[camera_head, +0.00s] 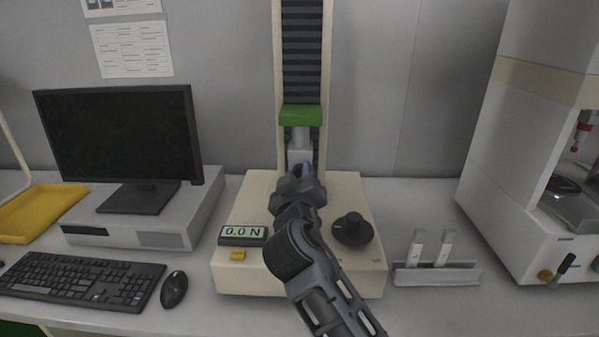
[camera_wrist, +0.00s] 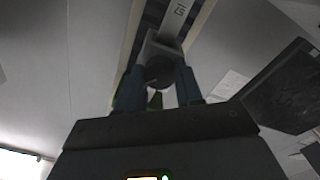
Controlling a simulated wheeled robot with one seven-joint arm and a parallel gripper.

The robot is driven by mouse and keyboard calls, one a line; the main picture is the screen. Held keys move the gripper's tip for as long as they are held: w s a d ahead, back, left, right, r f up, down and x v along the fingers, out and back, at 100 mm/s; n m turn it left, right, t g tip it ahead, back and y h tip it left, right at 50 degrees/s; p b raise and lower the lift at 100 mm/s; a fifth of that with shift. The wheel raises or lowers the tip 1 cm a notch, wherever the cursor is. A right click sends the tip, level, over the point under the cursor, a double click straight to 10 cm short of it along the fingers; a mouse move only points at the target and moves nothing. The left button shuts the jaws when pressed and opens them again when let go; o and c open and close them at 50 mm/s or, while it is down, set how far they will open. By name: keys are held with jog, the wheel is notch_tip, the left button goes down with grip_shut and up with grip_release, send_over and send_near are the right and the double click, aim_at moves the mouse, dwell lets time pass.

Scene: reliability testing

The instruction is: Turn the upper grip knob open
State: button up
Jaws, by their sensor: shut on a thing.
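The tensile tester (camera_head: 258,195) stands in the middle of the bench with a green crosshead (camera_head: 301,116) on its column. The light grey upper grip (camera_head: 300,152) hangs under the crosshead, and my arm partly covers the area below it. My gripper (camera_head: 305,169) is in front of this grip in the head view. In the wrist view, the dark round grip knob (camera_wrist: 159,72) sits between the two blue fingers of my gripper (camera_wrist: 158,82), which is shut on it. The knob is hidden in the head view, and its turn angle cannot be told.
A black dial (camera_head: 352,229) and a display reading 0.0 N (camera_head: 243,235) are on the tester's base. A holder with two light specimens (camera_head: 437,273) lies to the right. A monitor (camera_head: 120,140), keyboard (camera_head: 80,280) and mouse (camera_head: 174,289) are at left.

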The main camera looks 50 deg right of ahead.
jog(key=n+p, duration=0.3)
jog(key=n, duration=0.3)
jog(key=shift+r, duration=0.1)
jog(key=shift+n+p, duration=0.9)
jog(key=shift+n, duration=0.6)
jog(key=o, duration=1)
jog(key=shift+o, duration=0.2)
jog(key=b+v, duration=0.1)
jog(key=v, duration=0.6)
jog(key=shift+s+a+b, duration=0.25)
jog(key=shift+a+b, duration=0.1)
jog(key=shift+b, duration=0.05)
